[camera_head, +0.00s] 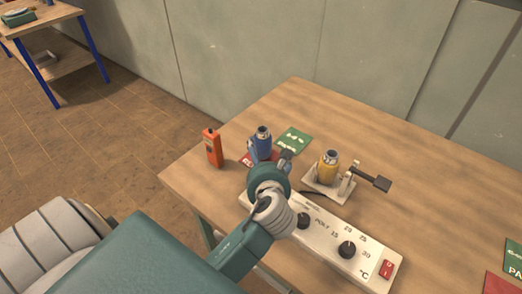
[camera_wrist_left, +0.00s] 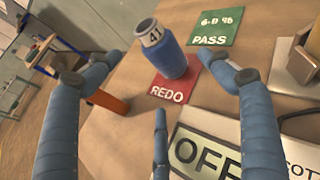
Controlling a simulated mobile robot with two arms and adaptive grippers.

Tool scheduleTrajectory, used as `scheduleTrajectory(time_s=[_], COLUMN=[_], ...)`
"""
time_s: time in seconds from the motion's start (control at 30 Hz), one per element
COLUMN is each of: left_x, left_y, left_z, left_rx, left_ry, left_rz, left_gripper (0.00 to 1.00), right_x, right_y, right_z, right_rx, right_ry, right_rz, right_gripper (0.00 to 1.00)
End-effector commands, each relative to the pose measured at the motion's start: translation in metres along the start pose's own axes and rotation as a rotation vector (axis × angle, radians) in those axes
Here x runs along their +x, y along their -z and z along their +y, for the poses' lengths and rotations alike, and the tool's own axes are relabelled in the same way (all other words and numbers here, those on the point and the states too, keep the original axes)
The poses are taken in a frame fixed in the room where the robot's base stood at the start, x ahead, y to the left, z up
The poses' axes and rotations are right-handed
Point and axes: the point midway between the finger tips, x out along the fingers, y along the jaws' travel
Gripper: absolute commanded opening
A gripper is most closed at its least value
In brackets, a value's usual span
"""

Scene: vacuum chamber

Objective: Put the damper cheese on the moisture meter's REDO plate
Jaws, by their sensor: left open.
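A blue cheese (camera_head: 262,142) with a silvery top stands upright on the red REDO plate (camera_head: 246,160). In the left wrist view the blue cheese (camera_wrist_left: 172,58) bears the label 41, and its base is on the REDO plate (camera_wrist_left: 183,92). A yellow cheese (camera_head: 328,167) sits on a pale holder (camera_head: 318,191) with a dark-ended lever. The green PASS plate (camera_head: 294,139) lies behind the blue cheese. My left gripper (camera_head: 284,160) is open and empty, close to the blue cheese; its fingers (camera_wrist_left: 158,78) are spread, not touching it. My right gripper is not in view.
A white control panel (camera_head: 325,238) with knobs and a red switch lies in front. Its OFF display shows in the left wrist view (camera_wrist_left: 205,155). An orange handheld device (camera_head: 212,147) stands near the table's left edge. The table's back right is clear.

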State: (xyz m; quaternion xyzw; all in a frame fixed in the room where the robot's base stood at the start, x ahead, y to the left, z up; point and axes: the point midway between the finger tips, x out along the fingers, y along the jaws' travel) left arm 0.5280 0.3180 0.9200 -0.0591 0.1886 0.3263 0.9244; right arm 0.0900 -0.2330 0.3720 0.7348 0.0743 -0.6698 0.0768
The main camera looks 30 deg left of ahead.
Motion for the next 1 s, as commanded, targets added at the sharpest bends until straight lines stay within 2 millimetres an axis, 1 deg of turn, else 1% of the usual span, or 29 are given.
scheduleTrajectory(time_s=[0.03, 0.1, 0.2, 0.3, 1.0], left_x=[-0.01, -0.022, -0.033, -0.039, -0.041], left_y=[0.0, 0.001, 0.0, 0.0, 0.0], left_z=[0.0, 0.0, 0.0, 0.0, 0.0], left_rx=[-0.002, -0.002, -0.001, -0.001, -0.001], left_ry=[0.002, 0.001, 0.0, 0.0, -0.001], left_rz=[0.001, 0.002, 0.001, 0.0, 0.0], left_gripper=[0.8, 0.8, 0.8, 0.8, 0.8], right_x=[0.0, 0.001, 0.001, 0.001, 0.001], right_y=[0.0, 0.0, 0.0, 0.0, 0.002], right_z=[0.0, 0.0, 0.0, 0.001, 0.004], right_rx=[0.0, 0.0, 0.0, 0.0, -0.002], right_ry=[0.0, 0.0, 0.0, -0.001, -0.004], right_rz=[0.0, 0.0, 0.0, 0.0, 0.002], right_gripper=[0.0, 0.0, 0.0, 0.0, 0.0])
